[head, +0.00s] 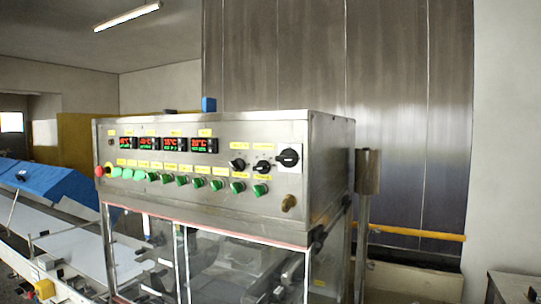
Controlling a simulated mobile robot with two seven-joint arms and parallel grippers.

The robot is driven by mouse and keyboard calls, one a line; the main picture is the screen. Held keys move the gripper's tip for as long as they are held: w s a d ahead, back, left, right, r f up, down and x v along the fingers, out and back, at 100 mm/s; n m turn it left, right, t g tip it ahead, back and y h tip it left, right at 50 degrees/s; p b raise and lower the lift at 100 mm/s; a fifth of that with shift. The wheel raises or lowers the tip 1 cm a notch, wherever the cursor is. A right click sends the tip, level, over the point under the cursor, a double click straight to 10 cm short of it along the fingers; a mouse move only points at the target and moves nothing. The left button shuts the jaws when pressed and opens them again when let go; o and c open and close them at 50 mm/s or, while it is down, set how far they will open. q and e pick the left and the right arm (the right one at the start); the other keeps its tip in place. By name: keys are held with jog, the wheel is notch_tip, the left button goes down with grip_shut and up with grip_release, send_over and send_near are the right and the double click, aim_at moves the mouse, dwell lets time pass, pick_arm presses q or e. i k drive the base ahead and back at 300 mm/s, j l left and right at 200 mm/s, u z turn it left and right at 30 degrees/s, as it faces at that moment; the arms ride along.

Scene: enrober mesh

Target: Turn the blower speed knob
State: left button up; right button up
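Three black knobs are on the right part of the steel control panel's front: a left one (237,164), a middle one (262,167) and a larger right one (288,157) on a pale square plate. The yellow labels near them are too small to read, so I cannot tell which is the blower speed knob. The control panel (225,134) faces me at a slant. Neither of my grippers is in the head view.
Several green switches (182,180) run along the panel below red displays (204,145). A red button (99,170) is at its left end, a brass-coloured fitting (289,203) at lower right. Clear panels are below. A conveyor (70,247) is at left, a post (365,215) at right.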

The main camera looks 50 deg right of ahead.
aim_at(263, 167)
jog(key=z, duration=1.35)
